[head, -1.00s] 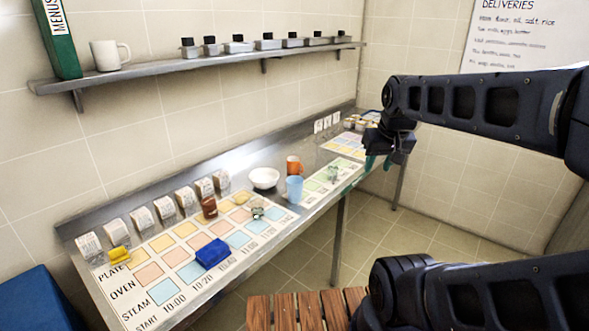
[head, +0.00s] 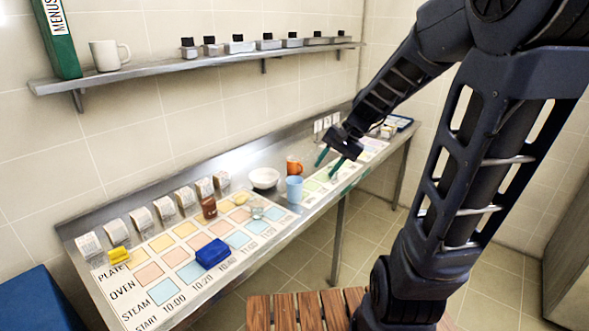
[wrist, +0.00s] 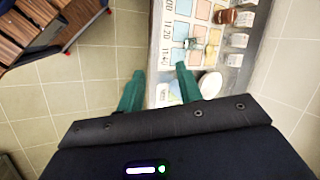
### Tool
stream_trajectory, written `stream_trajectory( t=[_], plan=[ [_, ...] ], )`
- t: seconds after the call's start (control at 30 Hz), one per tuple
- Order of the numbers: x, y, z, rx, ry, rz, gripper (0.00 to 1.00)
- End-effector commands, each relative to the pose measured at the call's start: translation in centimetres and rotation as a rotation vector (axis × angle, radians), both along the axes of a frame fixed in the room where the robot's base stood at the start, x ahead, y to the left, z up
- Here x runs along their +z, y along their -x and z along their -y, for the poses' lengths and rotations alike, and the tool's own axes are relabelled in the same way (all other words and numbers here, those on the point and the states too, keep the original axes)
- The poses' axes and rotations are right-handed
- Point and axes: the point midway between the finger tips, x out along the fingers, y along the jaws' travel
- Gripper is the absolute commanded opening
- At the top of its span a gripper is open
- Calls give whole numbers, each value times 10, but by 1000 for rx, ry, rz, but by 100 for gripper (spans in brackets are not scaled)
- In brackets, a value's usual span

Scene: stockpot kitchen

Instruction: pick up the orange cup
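The orange cup (head: 294,166) stands upright on the steel counter (head: 104,208), near the back, between the white bowl and my gripper. My gripper (head: 329,162) is above the counter to the right of the cup, pointing down, its two green fingers spread and empty. It does not touch the cup. In the wrist view the open fingers (wrist: 160,70) show over the counter and floor edge. I cannot make out the orange cup there; the gripper body may hide it.
A light blue cup (head: 294,190) stands just in front of the orange cup. A white bowl (head: 264,178) is to its left. A brown cup (head: 209,207) and a blue block (head: 213,253) are farther left. A wall shelf (head: 196,64) runs above. A wooden stool (head: 300,309) stands in front.

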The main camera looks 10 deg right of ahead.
Motion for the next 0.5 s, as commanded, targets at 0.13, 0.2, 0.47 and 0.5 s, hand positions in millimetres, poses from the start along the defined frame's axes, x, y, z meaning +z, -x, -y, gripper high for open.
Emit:
stream_trajectory(
  t=[0.13,0.2,0.47,0.5],
  plan=[
    [-14,-29,-15,-82,-126,-89,36],
    [-19,-42,-23,-120,-186,-126,36],
    [-41,-96,-41,-282,-411,-263,36],
    [-44,-104,-43,-307,-445,-285,36]
  ],
)
